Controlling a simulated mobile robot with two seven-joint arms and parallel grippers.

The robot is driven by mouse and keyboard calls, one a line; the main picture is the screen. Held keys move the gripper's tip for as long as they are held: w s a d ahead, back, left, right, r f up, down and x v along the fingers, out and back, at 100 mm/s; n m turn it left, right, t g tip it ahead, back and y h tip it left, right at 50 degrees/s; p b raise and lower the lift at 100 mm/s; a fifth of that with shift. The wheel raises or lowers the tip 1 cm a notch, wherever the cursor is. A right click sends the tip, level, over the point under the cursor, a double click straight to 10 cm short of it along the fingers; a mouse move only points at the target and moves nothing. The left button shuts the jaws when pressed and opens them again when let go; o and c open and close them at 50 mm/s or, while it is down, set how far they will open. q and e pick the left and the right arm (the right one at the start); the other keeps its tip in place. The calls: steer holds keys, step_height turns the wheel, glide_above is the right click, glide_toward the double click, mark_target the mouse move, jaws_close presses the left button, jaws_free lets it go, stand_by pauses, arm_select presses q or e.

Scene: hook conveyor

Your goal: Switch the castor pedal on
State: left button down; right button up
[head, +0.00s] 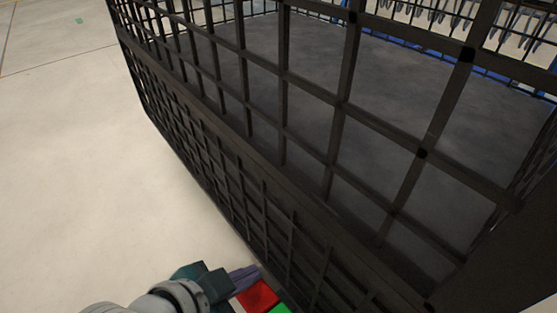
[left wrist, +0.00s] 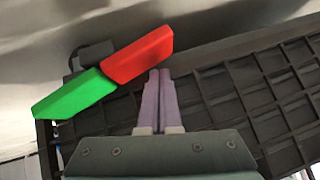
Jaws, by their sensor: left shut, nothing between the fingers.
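The castor pedal has a red half and a green half. In the left wrist view the red half (left wrist: 138,56) is at upper centre and the green half (left wrist: 74,95) is lower left. In the head view the red half (head: 258,296) shows at the bottom edge, with a bit of the green half (head: 280,309) beside it. My left gripper (head: 250,273) is shut and empty, its purple fingers together. In the left wrist view the fingertips (left wrist: 159,74) are close to the red half's lower right edge; I cannot tell whether they touch. My right gripper is not in view.
A large black mesh cage cart (head: 240,150) fills the middle and right of the head view, close beside my left gripper. Its dark lattice (left wrist: 250,98) also shows in the left wrist view. Bare pale floor (head: 80,170) lies to the left. Blue framing (head: 400,42) stands behind the cart.

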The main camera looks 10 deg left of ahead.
arm_select(q)
steer(key=shift+s+a+f, duration=0.15)
steer(key=shift+s+f, duration=0.1)
steer(key=shift+f, duration=0.3)
steer(key=r+p, duration=0.3)
steer(key=w+r+p, duration=0.1)
steer(key=r, duration=0.1)
steer(key=shift+w+a+r+p, duration=0.1)
steer(key=shift+a+r+p, duration=0.15)
steer(key=shift+p, duration=0.1)
steer(key=s+a+r+p, duration=0.4)
steer(key=a+r+p, duration=0.1)
steer(key=p, duration=0.1)
steer(key=shift+s+a+r, duration=0.35)
steer(key=shift+a+r, duration=0.05)
